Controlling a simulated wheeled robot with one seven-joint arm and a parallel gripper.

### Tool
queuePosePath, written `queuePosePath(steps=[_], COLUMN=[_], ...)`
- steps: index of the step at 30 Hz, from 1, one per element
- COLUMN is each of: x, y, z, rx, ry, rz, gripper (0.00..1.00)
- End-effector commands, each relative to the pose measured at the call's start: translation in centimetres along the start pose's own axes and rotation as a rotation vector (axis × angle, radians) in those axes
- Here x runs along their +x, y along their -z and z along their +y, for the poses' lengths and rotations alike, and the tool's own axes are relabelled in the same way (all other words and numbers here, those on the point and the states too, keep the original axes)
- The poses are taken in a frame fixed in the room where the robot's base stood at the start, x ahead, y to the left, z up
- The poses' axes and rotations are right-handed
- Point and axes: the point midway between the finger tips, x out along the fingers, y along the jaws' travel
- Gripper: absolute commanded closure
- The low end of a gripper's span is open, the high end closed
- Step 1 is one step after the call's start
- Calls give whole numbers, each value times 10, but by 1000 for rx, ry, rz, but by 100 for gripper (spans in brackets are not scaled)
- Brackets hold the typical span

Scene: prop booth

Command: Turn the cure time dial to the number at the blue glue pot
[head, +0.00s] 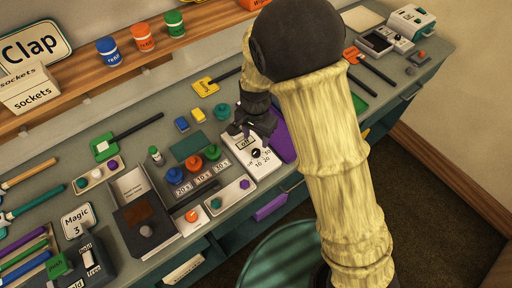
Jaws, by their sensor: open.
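The cure time dial is a small black knob (256,153) on a white box (262,168), with "off" above it and small numbers around it. Where its pointer aims is too small to tell. The blue glue pot (174,177) stands left of the box, with a card (183,190) in front that seems to read "20 s". A red-orange pot (194,164) and a green pot (213,152) stand beside it with their own cards. My gripper (252,133) is open and empty, just above and behind the knob, apparently not touching it. It hides part of the box's back.
A purple object (283,143) lies just right of the box. A white tray (229,196) with small knobs and a dark bar (196,197) lie in front left. A shelf (133,78) with paint jars runs along the back. My arm covers the middle right of the bench.

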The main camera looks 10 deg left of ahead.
Motion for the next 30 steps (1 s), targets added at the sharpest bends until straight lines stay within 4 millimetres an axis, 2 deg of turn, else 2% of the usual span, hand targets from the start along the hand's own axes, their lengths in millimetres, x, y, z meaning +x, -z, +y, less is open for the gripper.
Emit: queuePosePath(steps=[6, 12, 17, 24, 26, 30], x=[38, 65, 74, 75, 75, 75], y=[0, 0, 0, 0, 0, 0], z=[1, 1, 0, 0, 0, 0], rx=[1, 2, 1, 1, 1, 1], ry=[-4, -3, -1, 0, 0, 0], rz=[-3, -2, 0, 0, 0, 0], gripper=[51, 51, 51, 51, 61, 89])
